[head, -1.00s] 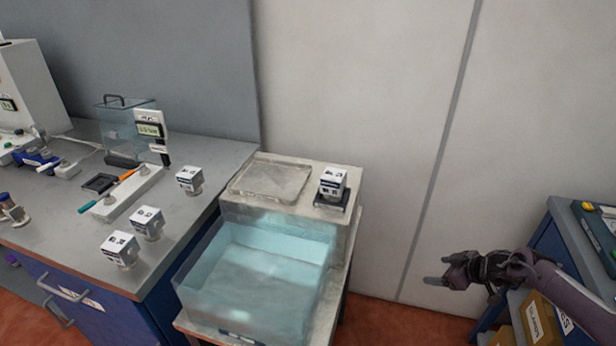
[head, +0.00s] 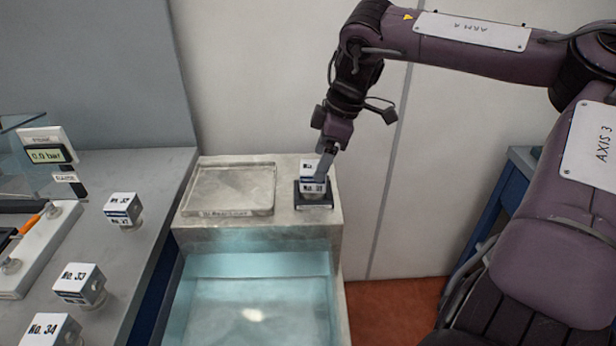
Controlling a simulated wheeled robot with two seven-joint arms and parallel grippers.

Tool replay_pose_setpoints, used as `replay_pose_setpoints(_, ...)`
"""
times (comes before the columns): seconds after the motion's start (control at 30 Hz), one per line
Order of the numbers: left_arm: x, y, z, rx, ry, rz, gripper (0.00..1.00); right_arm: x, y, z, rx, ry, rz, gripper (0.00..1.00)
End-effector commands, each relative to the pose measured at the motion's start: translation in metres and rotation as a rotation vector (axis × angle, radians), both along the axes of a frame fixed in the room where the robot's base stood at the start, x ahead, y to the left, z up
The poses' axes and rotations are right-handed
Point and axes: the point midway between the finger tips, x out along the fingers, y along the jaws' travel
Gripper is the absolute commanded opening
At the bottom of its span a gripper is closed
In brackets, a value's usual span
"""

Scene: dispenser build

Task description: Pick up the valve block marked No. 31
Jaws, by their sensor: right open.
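A white valve block (head: 313,187) with a dark blue band sits on a small black pad at the right end of the wet ledge; its number is partly covered and too small to read surely. My right gripper (head: 322,172) reaches down from above, open, with a grey finger in front of the block's upper right part. I cannot tell whether it touches. Three similar blocks stand on the bench at left: one marked No. 33 (head: 80,284), one No. 34 (head: 52,330), and one farther back (head: 123,208) with an unclear number. My left gripper is out of view.
The black pad (head: 300,206) lies beside a shallow clear tray (head: 227,211). A clear water tank (head: 255,300) stands in front of the ledge. A pressure display (head: 46,155) reads 0.0 bar on the grey bench. A blue cabinet (head: 494,205) is at right.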

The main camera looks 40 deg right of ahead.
Motion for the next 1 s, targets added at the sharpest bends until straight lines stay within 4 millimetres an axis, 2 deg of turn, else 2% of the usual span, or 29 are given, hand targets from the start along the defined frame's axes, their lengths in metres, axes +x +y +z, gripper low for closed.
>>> replay_pose_setpoints(0.13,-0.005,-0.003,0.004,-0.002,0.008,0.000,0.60,0.005,0.003,-0.014,0.002,0.003,0.000,0.76)
replay_pose_setpoints(0.43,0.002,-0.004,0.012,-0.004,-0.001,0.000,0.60,0.018,0.011,-0.049,0.001,0.001,0.000,0.76)
replay_pose_setpoints(0.73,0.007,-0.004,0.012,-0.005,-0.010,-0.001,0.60,0.019,0.012,-0.054,0.000,-0.004,0.000,0.76)
replay_pose_setpoints(1.0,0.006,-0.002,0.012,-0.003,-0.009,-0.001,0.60,0.019,0.012,-0.054,0.001,-0.004,0.000,0.42)
